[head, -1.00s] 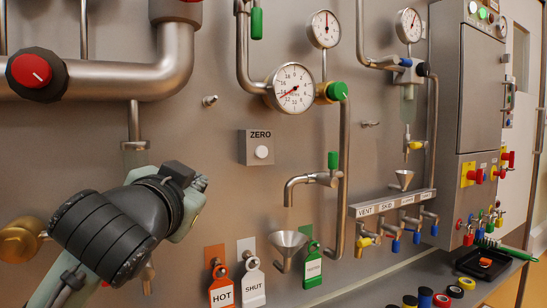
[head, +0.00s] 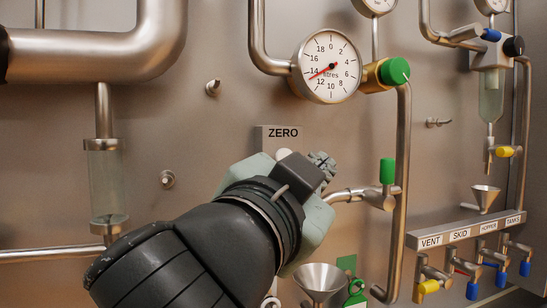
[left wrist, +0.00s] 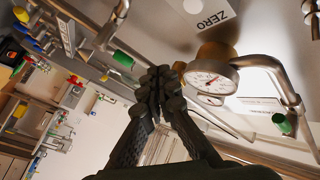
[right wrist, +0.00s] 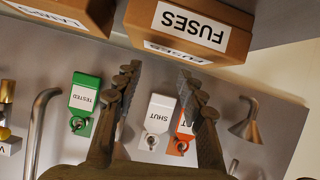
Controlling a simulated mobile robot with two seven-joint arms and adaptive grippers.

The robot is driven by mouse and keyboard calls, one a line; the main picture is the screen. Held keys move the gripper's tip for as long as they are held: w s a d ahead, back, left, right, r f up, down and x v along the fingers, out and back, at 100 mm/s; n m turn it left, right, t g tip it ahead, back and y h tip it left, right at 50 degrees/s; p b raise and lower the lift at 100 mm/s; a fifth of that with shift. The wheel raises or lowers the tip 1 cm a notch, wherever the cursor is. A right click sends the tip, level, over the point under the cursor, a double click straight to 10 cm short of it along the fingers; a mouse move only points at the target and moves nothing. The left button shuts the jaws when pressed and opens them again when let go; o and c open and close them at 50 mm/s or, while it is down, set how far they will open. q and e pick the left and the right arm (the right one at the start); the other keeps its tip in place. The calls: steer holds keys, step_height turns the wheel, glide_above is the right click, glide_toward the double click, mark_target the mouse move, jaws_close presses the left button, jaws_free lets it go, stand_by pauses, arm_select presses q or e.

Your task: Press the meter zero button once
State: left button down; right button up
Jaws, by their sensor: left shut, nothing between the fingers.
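The ZERO box (head: 278,132) is a grey box on the panel below the litres meter (head: 327,66). Its round white button (head: 284,155) shows only in part, because my left gripper (head: 322,166) covers the lower side. The left gripper is shut and empty, in front of the panel just right of the button; I cannot tell its distance from the panel. In the left wrist view the shut fingers (left wrist: 158,82) stand apart from the ZERO box (left wrist: 208,18) and the white button (left wrist: 192,6) at the top edge. My right gripper (right wrist: 156,78) is open and empty.
A bent tap pipe (head: 350,193) and a steel funnel (head: 320,279) are right of and below my left gripper. The green valve knob (head: 395,71) sits beside the meter. Boxes labelled FUSES (right wrist: 190,30) and hanging tags (right wrist: 157,115) show in the right wrist view.

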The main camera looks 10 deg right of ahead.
steer(key=shift+w+a+r, duration=0.15)
steer(key=shift+a+r, duration=0.15)
steer(key=shift+r, duration=0.05)
steer(key=a+r+t, duration=0.1)
steer(key=w+r+y, duration=0.1)
steer(key=shift+a+r+t+b, duration=0.3)
steer(key=shift+a+r+t, duration=0.05)
steer(key=shift+a+t, duration=0.05)
arm_select(q)
steer(key=w+a, duration=0.1)
steer(key=w, duration=0.7)
steer(key=shift+w+a, duration=0.3)
steer(key=shift+w, duration=0.05)
arm_select(e)
steer(key=shift+s+d+f+g, duration=0.25)
steer(key=shift+d+f+g, duration=0.2)
steer(key=shift+f, duration=0.35)
steer(key=shift+d, duration=0.1)
arm_select(q)
steer(key=shift+w, duration=0.1)
arm_select(e)
steer(key=shift+r, duration=0.1)
arm_select(q)
steer(key=shift+w+a+p, duration=0.1)
steer(key=shift+w+p, duration=0.2)
steer(key=shift+p, duration=0.05)
arm_select(e)
steer(key=shift+r, duration=0.15)
